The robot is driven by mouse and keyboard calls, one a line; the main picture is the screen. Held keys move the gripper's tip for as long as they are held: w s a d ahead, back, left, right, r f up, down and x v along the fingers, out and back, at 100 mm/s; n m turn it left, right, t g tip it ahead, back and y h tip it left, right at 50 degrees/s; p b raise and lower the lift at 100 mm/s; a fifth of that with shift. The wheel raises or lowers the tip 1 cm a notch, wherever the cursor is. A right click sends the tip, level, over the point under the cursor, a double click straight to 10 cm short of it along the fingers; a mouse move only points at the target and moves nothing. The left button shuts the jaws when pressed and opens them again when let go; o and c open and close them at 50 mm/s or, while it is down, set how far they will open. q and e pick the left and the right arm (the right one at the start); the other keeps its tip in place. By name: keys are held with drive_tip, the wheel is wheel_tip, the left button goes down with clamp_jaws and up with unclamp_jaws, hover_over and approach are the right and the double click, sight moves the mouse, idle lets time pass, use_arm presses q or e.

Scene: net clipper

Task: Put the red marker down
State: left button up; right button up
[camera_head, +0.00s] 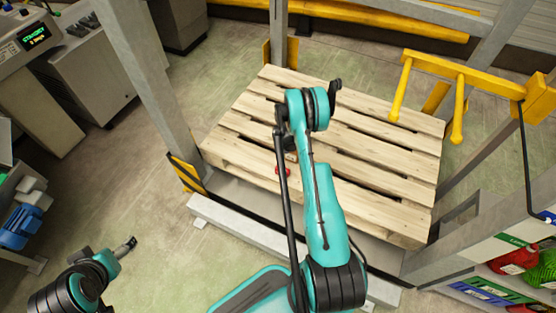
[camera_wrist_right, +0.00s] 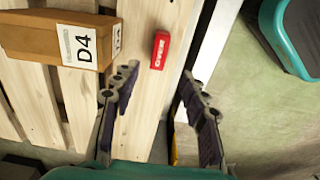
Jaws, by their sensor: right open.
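The red marker (camera_wrist_right: 160,50), a small red block with white lettering, rests on a pale slat of the pallet, near its edge, in the right wrist view. In the head view a small red spot (camera_head: 283,171) shows beside my right arm on the pallet. My right gripper (camera_wrist_right: 158,86) is open and empty. Its two fingers are spread below the marker in the wrist picture, apart from it. In the head view my right arm hides part of the pallet. My left gripper (camera_head: 130,242) is over the floor at the lower left, too small to judge.
A cardboard box (camera_wrist_right: 60,38) labelled D4 lies on the pallet left of the marker. The wooden pallet (camera_head: 385,165) stands between grey frame posts. A yellow rail frame (camera_head: 440,65) is at the right. Open floor (camera_head: 110,190) lies left.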

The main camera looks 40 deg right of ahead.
drive_tip(key=a+r+m+t, duration=0.1)
drive_tip(key=a+r, duration=0.3)
drive_tip(key=r, duration=0.5)
drive_tip(key=a+r+t, duration=0.1)
drive_tip(key=a+r, duration=0.4)
drive_tip(key=r, duration=0.5)
drive_tip(key=a+r+m+t, duration=0.1)
drive_tip(key=a+r, duration=0.3)
drive_tip(key=r, duration=0.5)
drive_tip(key=s+a+r+m+t, duration=0.1)
drive_tip(key=s+a+r+t, duration=0.1)
drive_tip(key=s+a+r, duration=0.3)
drive_tip(key=s+a+r+m+t, duration=0.2)
drive_tip(key=s+a+r, duration=0.3)
drive_tip(key=s+a, duration=0.5)
drive_tip(key=s, duration=0.4)
